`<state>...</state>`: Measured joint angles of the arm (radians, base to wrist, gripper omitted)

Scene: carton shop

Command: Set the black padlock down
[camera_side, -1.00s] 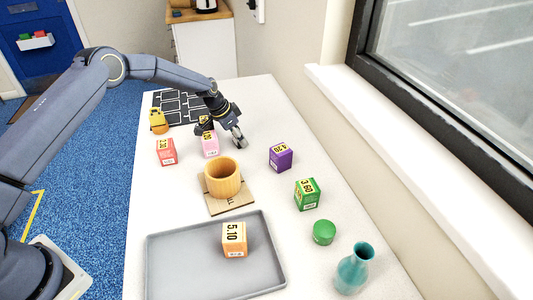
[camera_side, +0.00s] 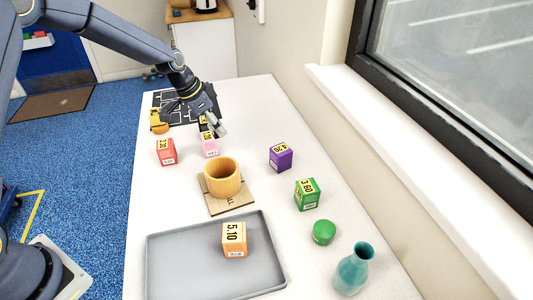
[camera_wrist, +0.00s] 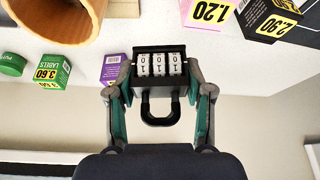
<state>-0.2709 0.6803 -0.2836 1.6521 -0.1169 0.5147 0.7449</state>
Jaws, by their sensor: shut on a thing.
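The black padlock (camera_wrist: 159,65) is in my gripper (camera_wrist: 160,88), with its white number dials facing the wrist camera and its dark shackle pointing back toward my palm. Both fingers press on its sides. In the side view my gripper (camera_side: 208,114) is over the far part of the table, just above and behind the pink box, and the padlock (camera_side: 220,130) shows only as a small greyish shape at the fingertips. The padlock looks held above the tabletop; the exact gap is hard to tell.
Near my gripper are a pink box (camera_side: 211,148), a partly hidden black box (camera_wrist: 270,18), a red box (camera_side: 166,152) and a purple box (camera_side: 280,157). A black white-lined mat (camera_side: 160,97) lies behind. A wooden cup (camera_side: 222,180) and grey tray (camera_side: 180,262) are nearer.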

